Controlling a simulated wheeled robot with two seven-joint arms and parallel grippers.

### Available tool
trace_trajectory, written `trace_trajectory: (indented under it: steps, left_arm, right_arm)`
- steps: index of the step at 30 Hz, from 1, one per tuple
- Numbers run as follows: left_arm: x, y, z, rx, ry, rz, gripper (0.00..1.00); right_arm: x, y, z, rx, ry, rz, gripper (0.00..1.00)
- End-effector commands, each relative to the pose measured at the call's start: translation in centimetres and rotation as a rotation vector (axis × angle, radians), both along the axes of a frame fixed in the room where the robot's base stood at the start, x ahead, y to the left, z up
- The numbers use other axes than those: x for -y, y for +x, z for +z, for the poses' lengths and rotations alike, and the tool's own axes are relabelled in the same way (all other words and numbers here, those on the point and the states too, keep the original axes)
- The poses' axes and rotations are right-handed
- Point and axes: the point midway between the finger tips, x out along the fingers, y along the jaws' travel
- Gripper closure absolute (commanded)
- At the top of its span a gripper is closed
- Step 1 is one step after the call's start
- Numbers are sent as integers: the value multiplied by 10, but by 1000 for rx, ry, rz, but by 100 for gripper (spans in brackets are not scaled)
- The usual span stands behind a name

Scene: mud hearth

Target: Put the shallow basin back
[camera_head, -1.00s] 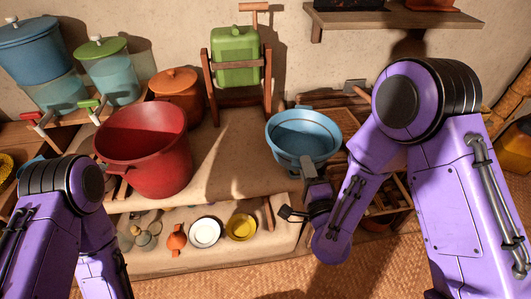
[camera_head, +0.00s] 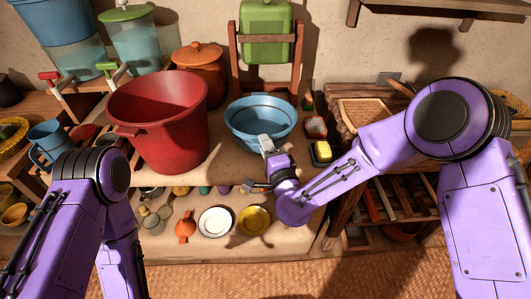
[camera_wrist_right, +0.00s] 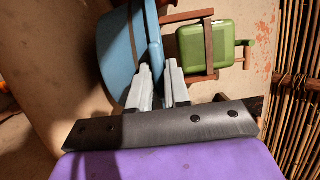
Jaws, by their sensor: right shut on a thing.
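The shallow basin (camera_head: 258,112) is light blue with a dark line inside. It is over the mud ledge (camera_head: 215,160), right of the big red bucket. My right gripper (camera_head: 266,145) is shut on the basin's near rim. The right wrist view shows the fingers (camera_wrist_right: 158,85) pinching the rim of the blue basin (camera_wrist_right: 118,55). The basin looks about level; I cannot tell whether its bottom touches the ledge. My left arm stands at the lower left, and its gripper is out of view.
The red bucket (camera_head: 160,125) stands close left of the basin. A green can in a wooden frame (camera_head: 265,35) is behind it. A yellow block in a dish (camera_head: 321,152) and a small tray (camera_head: 315,127) are to the right. Bowls (camera_head: 215,222) sit on the lower shelf.

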Motion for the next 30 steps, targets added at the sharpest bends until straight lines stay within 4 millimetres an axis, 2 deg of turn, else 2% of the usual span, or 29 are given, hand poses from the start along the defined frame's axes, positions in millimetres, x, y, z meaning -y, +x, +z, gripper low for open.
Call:
trace_trajectory:
  steps: [6, 10, 19, 20, 21, 22, 30]
  left_arm:
    - [0, 0, 0, 0, 0, 0, 57]
    - [0, 0, -1, 0, 0, 0, 57]
    - [0, 0, -2, 0, 0, 0, 57]
    - [0, 0, -2, 0, 0, 0, 57]
    - [0, 0, -1, 0, 0, 0, 57]
    - [0, 0, -1, 0, 0, 0, 57]
    - [0, 0, -1, 0, 0, 0, 57]
  right_arm:
    - [2, 20, -26, 0, 0, 0, 100]
    - [2, 19, -48, 1, -1, 1, 100]
    - [2, 19, -53, 2, 1, 1, 100]
    - [2, 18, -53, 1, 0, 1, 74]
    - [2, 18, -53, 1, 0, 1, 61]
    - [2, 18, -53, 1, 0, 1, 58]
    - [2, 18, -53, 1, 0, 1, 58]
